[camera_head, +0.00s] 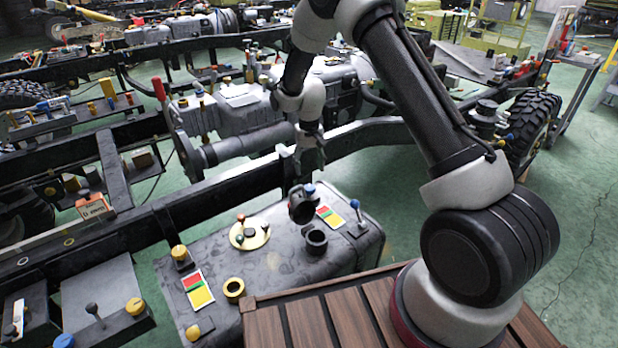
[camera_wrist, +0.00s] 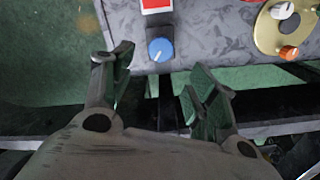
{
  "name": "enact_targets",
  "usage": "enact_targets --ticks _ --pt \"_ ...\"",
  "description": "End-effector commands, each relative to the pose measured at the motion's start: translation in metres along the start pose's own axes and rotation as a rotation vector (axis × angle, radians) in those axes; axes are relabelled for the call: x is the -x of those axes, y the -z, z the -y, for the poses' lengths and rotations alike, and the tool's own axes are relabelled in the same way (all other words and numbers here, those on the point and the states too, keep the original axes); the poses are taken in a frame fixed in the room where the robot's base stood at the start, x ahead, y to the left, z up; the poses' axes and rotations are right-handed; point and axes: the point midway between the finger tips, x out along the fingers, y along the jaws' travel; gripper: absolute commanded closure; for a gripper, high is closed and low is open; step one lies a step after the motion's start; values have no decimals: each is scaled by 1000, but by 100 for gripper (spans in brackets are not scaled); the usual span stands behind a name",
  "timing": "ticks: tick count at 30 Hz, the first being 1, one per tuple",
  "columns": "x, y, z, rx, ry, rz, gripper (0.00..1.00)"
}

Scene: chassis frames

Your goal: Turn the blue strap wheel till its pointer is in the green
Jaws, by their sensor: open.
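The blue strap wheel (camera_wrist: 161,48) is a round blue knob with a white pointer mark, near the tank edge in the wrist view. Its mark points to the lower left there. In the head view the wheel (camera_head: 309,189) shows small, just below my gripper (camera_head: 309,160). In the wrist view my gripper (camera_wrist: 160,68) is open, its fingers on either side of the wheel's picture, with no clear contact. A card beside the wheel shows only a red part (camera_wrist: 157,4) in the wrist view. In the head view this card (camera_head: 328,215) has red, yellow and green.
The wheel sits on a grey tank (camera_head: 270,275). Near it stand a black tilted ring (camera_head: 302,206), a black cup (camera_head: 316,241) and a blue-tipped lever (camera_head: 357,210). A gold plate (camera_head: 249,235) carries small knobs. A dark chassis rail (camera_head: 230,195) runs behind the tank.

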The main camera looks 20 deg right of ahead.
Motion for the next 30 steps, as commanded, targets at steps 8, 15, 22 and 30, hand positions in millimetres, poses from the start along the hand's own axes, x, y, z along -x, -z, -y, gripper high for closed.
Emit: enact_targets --ticks 8,15,22,30 --pt "31 0 0 0 0 0 42" --pt "32 0 0 0 0 1 42" --pt "32 0 0 0 0 1 42" --pt "32 0 0 0 0 1 42"
